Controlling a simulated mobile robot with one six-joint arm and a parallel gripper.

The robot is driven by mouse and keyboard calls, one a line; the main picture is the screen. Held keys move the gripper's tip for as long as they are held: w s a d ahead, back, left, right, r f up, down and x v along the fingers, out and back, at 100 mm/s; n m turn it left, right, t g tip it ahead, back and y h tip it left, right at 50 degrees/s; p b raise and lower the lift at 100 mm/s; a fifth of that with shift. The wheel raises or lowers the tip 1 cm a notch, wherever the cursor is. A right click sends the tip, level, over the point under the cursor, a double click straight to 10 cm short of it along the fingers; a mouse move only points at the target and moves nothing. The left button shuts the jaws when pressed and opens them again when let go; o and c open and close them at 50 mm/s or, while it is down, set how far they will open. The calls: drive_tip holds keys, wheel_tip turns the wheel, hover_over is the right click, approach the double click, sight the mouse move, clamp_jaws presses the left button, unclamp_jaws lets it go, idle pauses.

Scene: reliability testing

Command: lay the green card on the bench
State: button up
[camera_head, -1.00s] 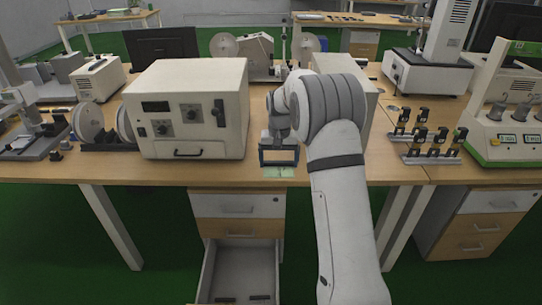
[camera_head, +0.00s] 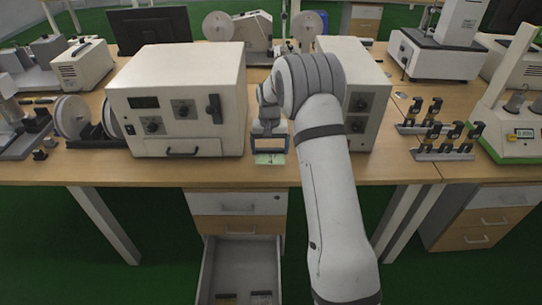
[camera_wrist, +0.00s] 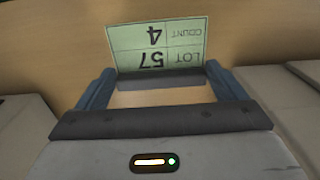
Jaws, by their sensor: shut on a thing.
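The green card (camera_wrist: 157,45) reads "LOT 57" and "COUNT 4", upside down in the wrist view. Its near edge lies between the two blue fingers of my gripper (camera_wrist: 160,70), which is shut on it. In the head view the card (camera_head: 270,159) shows just below my gripper (camera_head: 270,145), over the front part of the wooden bench (camera_head: 330,172). I cannot tell whether the card touches the bench top.
A large cream instrument (camera_head: 175,125) stands left of my gripper, and another box instrument (camera_head: 368,110) stands to the right, partly behind my arm. Black clips on stands (camera_head: 440,150) are farther right. An open drawer (camera_head: 240,270) juts out below the bench.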

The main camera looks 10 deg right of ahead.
sight(271, 154)
drive_tip(key=shift+d+f, duration=0.15)
drive_tip(key=shift+f, duration=1.7)
drive_tip(key=shift+f, duration=0.2)
drive_tip(key=o, duration=0.7)
drive_tip(key=shift+r, duration=0.1)
